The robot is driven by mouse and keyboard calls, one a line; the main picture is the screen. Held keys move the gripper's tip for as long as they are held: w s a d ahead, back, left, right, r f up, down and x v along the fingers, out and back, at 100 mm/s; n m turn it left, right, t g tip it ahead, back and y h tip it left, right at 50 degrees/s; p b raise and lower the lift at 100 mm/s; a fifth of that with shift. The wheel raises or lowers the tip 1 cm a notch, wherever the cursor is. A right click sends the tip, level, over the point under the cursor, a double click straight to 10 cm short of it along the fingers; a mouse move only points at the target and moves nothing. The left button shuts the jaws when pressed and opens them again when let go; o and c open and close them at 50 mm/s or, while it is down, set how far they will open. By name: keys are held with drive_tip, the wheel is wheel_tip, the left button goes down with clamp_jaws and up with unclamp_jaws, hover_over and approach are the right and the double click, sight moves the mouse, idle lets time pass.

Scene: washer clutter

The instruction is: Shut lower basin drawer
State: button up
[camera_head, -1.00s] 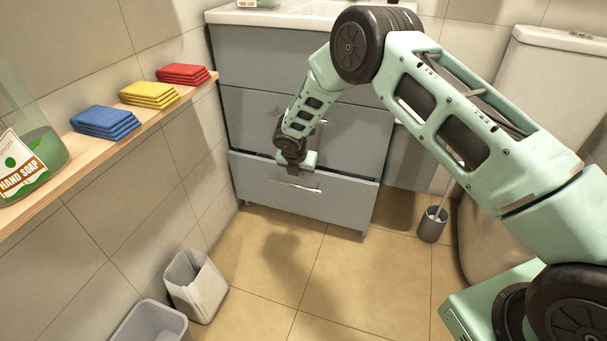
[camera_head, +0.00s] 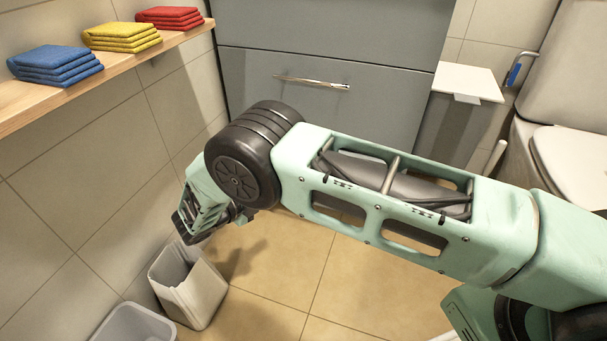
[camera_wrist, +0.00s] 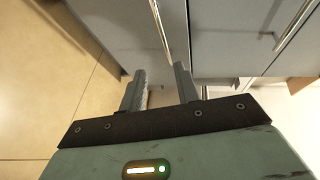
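The grey drawer cabinet (camera_head: 395,115) stands at the back in the head view, with one silver handle (camera_head: 312,82) showing. My arm covers the cabinet's lower part there, so the lower drawer is hidden. In the wrist view the lower drawer (camera_wrist: 112,25) is at the upper left with a long handle (camera_wrist: 160,28). Another drawer (camera_wrist: 230,40) with a handle lies to its right. A pale edge runs between them; how far the lower drawer stands out I cannot tell. My gripper (camera_wrist: 160,82) is open and empty, its fingers pointing towards the drawer fronts.
A grey bin (camera_head: 190,290) stands on the floor at left, with another bin (camera_head: 135,325) nearer. A wooden shelf (camera_head: 120,75) with folded cloths runs along the left wall. A white-topped unit (camera_head: 468,80) and toilet (camera_head: 575,150) are at right. Floor shows in front of the cabinet.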

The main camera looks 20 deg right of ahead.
drive_tip(key=shift+n, duration=0.3)
drive_tip(key=b+x, duration=0.2)
drive_tip(key=x, duration=0.3)
drive_tip(key=b+x, duration=0.2)
drive_tip(key=x, duration=0.4)
drive_tip(key=b+x, duration=0.2)
drive_tip(key=x, duration=0.3)
drive_tip(key=shift+w+d+r+b, duration=0.1)
drive_tip(key=shift+w+r+b, duration=0.15)
drive_tip(key=shift+w+b, duration=0.15)
drive_tip(key=shift+c, duration=0.3)
